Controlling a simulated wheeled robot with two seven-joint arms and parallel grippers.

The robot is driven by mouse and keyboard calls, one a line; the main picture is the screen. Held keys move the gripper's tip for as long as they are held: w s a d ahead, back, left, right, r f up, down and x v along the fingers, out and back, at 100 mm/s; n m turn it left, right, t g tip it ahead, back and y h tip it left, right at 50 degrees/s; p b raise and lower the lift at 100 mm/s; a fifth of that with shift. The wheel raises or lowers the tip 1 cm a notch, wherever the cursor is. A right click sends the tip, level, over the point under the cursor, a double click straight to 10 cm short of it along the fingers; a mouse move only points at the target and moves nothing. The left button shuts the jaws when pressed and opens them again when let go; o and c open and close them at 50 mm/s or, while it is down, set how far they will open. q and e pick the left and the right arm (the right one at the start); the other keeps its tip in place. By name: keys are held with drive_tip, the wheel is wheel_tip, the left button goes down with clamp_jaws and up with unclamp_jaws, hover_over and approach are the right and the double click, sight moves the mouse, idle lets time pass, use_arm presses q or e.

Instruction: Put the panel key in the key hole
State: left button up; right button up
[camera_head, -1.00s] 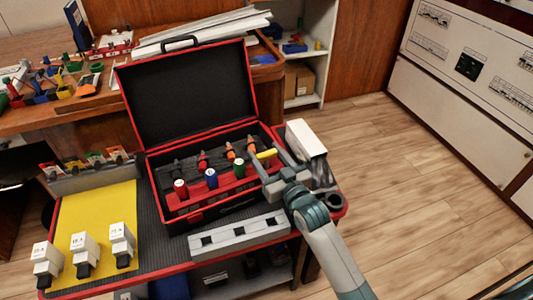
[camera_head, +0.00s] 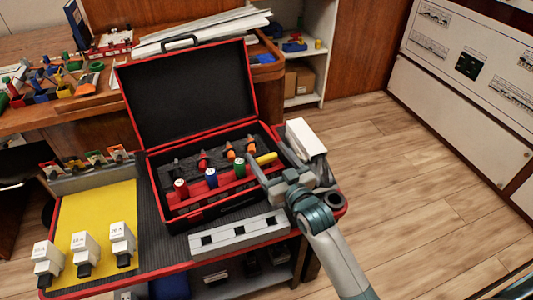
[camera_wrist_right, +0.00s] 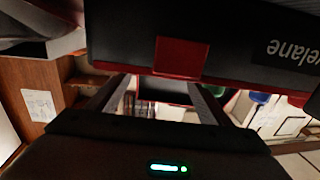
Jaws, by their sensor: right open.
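I cannot make out a panel key or a key hole for certain. A yellow-handled item (camera_head: 267,158) lies at the right end of the open toolbox (camera_head: 189,226), close to my right gripper (camera_head: 267,166). My right gripper is open at the box's right side, and I see nothing held in it. In the right wrist view the fingers (camera_wrist_right: 153,98) are spread with a gap between them. The toolbox's dark wall with its red latch fills the top of that view. My left gripper is not in view.
The toolbox holds red, blue and green cylinders and orange-handled tools. A grey slotted block (camera_head: 238,234) lies in front. White breakers (camera_head: 85,250) stand on a yellow mat (camera_head: 95,205). A white box (camera_head: 306,139) stands right of the toolbox. A wall panel (camera_head: 470,60) is across clear floor.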

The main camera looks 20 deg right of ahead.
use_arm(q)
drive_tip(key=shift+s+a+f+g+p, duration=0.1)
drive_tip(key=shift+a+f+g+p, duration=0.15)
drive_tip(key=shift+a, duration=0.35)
use_arm(e)
drive_tip(key=s+d, duration=0.2)
drive_tip(key=s, duration=0.8)
drive_tip(key=shift+s+r, duration=0.15)
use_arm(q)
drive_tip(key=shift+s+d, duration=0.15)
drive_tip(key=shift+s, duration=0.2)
use_arm(e)
drive_tip(key=shift+a, duration=0.1)
